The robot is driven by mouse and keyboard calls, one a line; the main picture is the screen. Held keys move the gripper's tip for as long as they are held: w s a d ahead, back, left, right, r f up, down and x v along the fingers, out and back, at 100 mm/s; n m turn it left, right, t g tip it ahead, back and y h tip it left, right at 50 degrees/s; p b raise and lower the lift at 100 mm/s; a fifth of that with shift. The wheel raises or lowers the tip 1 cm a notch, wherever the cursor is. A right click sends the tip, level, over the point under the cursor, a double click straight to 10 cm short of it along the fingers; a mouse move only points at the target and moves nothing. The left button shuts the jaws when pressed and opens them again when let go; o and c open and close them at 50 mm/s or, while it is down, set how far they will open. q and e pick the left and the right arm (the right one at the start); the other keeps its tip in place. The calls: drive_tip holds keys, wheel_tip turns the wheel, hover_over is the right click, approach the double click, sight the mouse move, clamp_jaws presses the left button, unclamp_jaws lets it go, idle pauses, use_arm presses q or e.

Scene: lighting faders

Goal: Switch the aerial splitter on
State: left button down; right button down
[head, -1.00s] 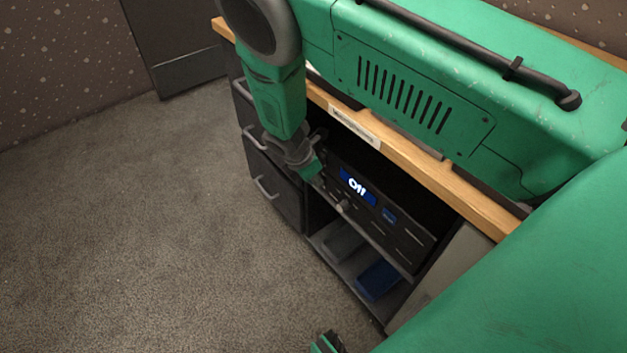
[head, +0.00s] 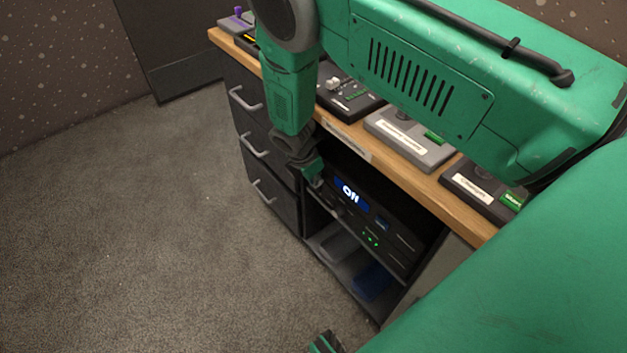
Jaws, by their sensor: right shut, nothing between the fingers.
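A black rack unit (head: 402,243) sits in the open bay of the cabinet under the desk. Its blue display (head: 350,193) reads "Off". Small green lights (head: 372,240) glow below the display. I cannot read a label that names the aerial splitter. My right gripper (head: 315,180) points down at the left end of the unit's front. It is shut and empty, and I cannot tell whether it touches the unit. It hides the unit's left end. A small green and dark tip (head: 325,343) at the bottom edge seems to be my left gripper, mostly out of frame.
The wooden desk edge (head: 448,205) runs just above the bay. Several control boxes stand on top, including a grey one (head: 410,140) and a black one (head: 480,188). Drawers with handles (head: 262,192) are left of the bay. A blue item (head: 370,282) lies on the lower shelf. The carpet is clear.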

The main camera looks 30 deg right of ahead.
drive_tip(key=shift+a, duration=0.1)
drive_tip(key=v, duration=0.7)
drive_tip(key=shift+s+r, duration=0.1)
idle(0.5)
